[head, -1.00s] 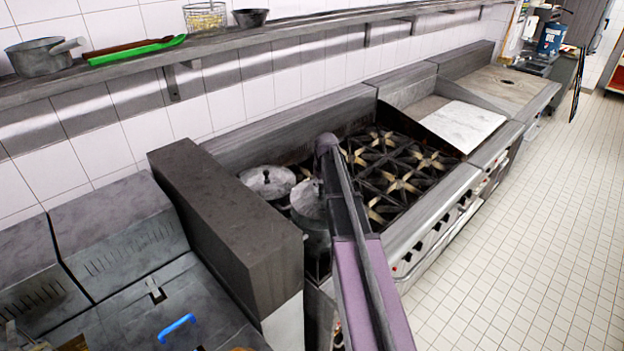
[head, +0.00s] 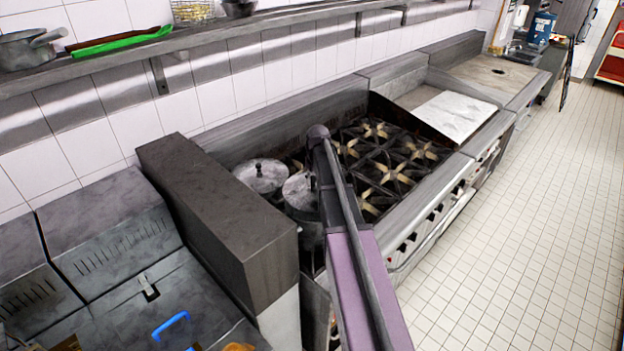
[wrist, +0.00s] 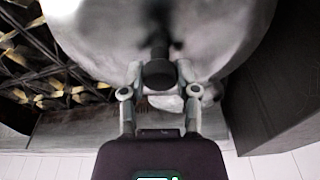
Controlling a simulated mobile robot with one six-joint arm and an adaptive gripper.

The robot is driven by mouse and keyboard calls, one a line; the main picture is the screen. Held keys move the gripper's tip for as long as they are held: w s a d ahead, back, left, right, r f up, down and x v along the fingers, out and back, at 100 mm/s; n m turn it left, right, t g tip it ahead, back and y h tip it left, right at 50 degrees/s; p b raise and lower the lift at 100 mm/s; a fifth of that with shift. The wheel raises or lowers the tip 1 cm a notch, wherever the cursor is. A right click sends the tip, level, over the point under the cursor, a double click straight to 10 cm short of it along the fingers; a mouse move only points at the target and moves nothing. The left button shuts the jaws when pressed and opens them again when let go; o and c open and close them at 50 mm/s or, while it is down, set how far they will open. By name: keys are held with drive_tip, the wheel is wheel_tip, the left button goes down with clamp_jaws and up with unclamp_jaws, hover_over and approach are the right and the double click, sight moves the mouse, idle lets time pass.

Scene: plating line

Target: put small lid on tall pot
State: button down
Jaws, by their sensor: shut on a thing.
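Two grey metal pots stand close together at the left end of the burner range. The front pot (head: 310,236) shows a tall side and has a round grey lid (head: 298,188) at its top. I cannot tell whether this lid rests fully on the rim. The rear pot's lid (head: 260,174) has an upright knob. In the head view my arm hides part of the front pot and my gripper. In the wrist view my gripper (wrist: 160,80) is shut on the dark knob (wrist: 158,73) of a wide grey lid (wrist: 90,30), apparently the front one.
A tall dark block (head: 215,210) stands just left of the pots. Open burners (head: 385,160) lie to their right, with a pale board (head: 455,115) beyond. A wall shelf (head: 130,62) holding cookware runs above. The tiled floor (head: 510,230) at right is clear.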

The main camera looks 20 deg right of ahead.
sight(314, 186)
drive_tip(key=shift+f+b, duration=2.15)
drive_tip(key=shift+f, duration=0.2)
drive_tip(key=shift+f+b, duration=0.35)
drive_tip(key=shift+f, duration=0.05)
drive_tip(key=shift+c, duration=1.3)
unclamp_jaws()
drive_tip(key=shift+o, duration=1.3)
drive_tip(key=shift+r, duration=0.1)
drive_tip(key=shift+r+p, duration=3.95)
drive_tip(key=shift+p, duration=0.05)
